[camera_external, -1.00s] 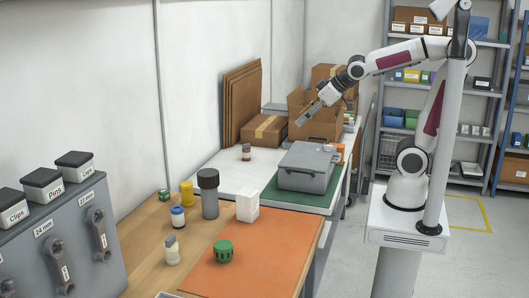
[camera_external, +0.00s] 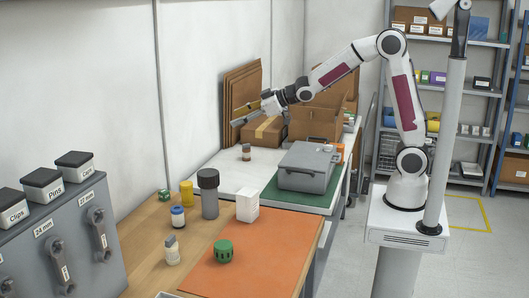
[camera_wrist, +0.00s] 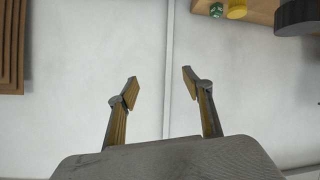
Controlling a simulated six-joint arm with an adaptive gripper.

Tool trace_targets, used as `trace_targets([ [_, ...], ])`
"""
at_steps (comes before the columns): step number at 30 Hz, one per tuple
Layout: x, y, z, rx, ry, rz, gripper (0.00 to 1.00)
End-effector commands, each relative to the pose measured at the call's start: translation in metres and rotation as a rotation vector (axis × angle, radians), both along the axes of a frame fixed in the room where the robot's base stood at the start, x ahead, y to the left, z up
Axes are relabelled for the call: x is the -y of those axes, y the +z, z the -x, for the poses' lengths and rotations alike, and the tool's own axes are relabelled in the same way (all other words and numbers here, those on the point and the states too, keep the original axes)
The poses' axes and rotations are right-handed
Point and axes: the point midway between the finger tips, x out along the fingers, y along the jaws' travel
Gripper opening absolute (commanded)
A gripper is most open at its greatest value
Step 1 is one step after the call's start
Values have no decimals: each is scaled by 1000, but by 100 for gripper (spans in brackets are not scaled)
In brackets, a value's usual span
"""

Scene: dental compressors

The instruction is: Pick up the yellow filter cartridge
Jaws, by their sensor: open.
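The yellow filter cartridge (camera_external: 187,193) stands upright on the wooden bench, near the wall, in the external view. My gripper (camera_external: 240,114) is in the air above the white surface, well beyond and above the cartridge. In the wrist view my gripper (camera_wrist: 160,80) has its two fingers spread apart with nothing between them.
The grey cylinder (camera_external: 208,194) stands close beside the cartridge. A blue-capped jar (camera_external: 178,217), white box (camera_external: 247,206) and green cap-like part (camera_external: 223,251) stand nearby. A grey case (camera_external: 306,170) sits on the green mat. Brown boards (camera_external: 243,95) lean against the wall.

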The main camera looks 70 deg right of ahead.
Motion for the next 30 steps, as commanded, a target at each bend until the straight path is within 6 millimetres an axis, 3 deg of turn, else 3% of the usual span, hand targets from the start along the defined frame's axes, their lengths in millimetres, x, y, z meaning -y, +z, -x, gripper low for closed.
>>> trace_targets([
  [6,-20,-22,-38,57,91,-20,50],
  [15,-53,-58,-75,129,226,-70,50],
  [30,-109,-131,-99,221,464,-213,50],
])
